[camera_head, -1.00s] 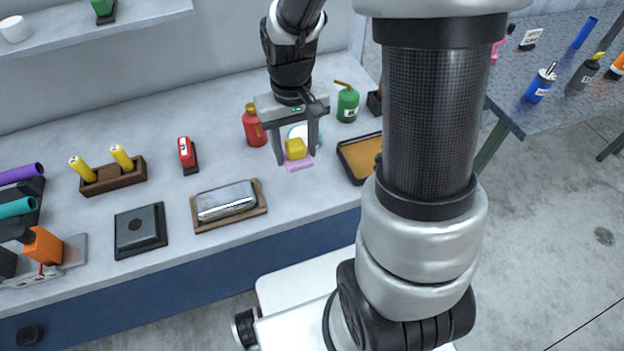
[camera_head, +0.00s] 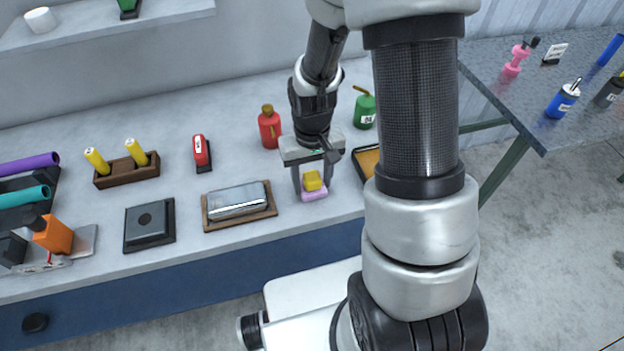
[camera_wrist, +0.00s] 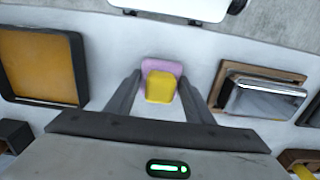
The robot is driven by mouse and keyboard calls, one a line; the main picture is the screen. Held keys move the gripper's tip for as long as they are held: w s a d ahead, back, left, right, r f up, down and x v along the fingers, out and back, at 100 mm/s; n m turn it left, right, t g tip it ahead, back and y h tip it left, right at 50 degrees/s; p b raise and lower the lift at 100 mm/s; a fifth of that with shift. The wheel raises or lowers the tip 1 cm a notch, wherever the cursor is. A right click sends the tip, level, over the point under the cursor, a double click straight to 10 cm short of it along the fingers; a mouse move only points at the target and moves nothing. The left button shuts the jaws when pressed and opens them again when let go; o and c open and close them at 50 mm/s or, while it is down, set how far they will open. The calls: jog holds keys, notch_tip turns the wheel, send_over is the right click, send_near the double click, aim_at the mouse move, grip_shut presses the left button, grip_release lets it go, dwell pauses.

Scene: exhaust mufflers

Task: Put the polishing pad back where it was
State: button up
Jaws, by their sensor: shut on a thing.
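The polishing pad, a yellow block on a pink-lilac base, is between my gripper's fingers in the head view (camera_head: 314,182) and in the wrist view (camera_wrist: 161,86). My gripper (camera_head: 313,187) is shut on its yellow part, with the pink base showing beyond the fingertips. The pad is near the front of the grey bench (camera_head: 90,221), to the right of the wooden tray with a silver muffler. I cannot tell whether its base touches the bench top.
The muffler tray (camera_head: 239,207) is close on the left, and an amber-filled black tray (camera_head: 367,161) is on the right, partly hidden by my arm. A red bottle (camera_head: 269,129) and a green can (camera_head: 364,110) stand behind. Bare bench lies around the pad.

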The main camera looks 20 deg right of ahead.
jog(key=shift+f, duration=0.1)
jog(key=o, duration=1)
